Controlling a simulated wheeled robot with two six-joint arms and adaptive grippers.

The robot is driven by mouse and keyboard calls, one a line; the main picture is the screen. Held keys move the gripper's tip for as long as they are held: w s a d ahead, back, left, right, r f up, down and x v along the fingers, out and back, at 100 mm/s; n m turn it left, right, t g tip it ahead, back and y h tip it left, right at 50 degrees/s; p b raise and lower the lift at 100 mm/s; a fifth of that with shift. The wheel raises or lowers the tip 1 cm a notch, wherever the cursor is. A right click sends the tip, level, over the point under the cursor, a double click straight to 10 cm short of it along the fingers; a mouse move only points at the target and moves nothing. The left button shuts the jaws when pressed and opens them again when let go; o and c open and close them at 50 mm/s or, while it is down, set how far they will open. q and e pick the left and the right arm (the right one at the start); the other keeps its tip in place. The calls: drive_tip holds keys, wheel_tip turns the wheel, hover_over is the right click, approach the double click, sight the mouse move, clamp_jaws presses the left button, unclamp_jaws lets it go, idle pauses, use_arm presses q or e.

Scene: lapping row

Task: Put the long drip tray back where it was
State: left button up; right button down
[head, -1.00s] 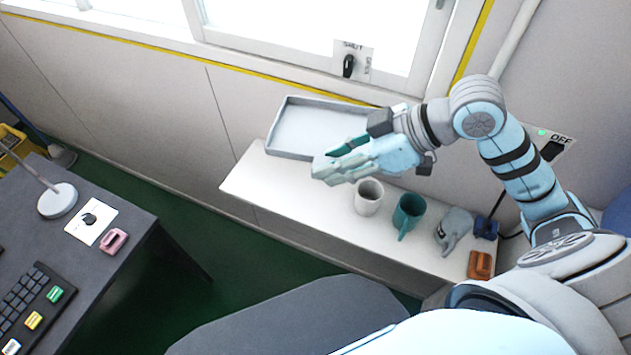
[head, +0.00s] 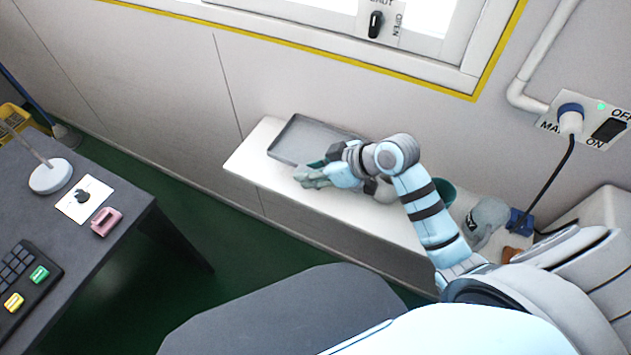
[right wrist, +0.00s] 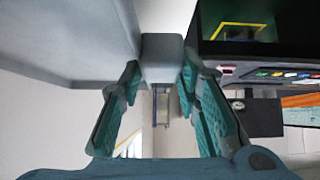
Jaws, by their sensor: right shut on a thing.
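The long drip tray (head: 290,150) is a shallow grey tray with a raised rim. It is at the left end of the white shelf (head: 250,165), close along the wall. I cannot tell whether its base touches the shelf. My right gripper (head: 309,172) is at the tray's near side and is shut on it. In the right wrist view the fingers (right wrist: 160,100) close on a grey block-like part (right wrist: 162,58) of the tray, with the tray's wall (right wrist: 70,40) filling the upper left. My arm hides the tray's right end. My left gripper is not in view.
A dark desk (head: 130,215) stands at left. A switch panel (head: 606,125) is on the wall.

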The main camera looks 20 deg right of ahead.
wheel_tip(320, 180, down, 4)
drive_tip(key=shift+f+b, duration=0.2)
drive_tip(key=shift+b, duration=0.2)
drive_tip(key=shift+f, duration=0.15)
drive_tip(key=c, duration=1.2)
unclamp_jaws()
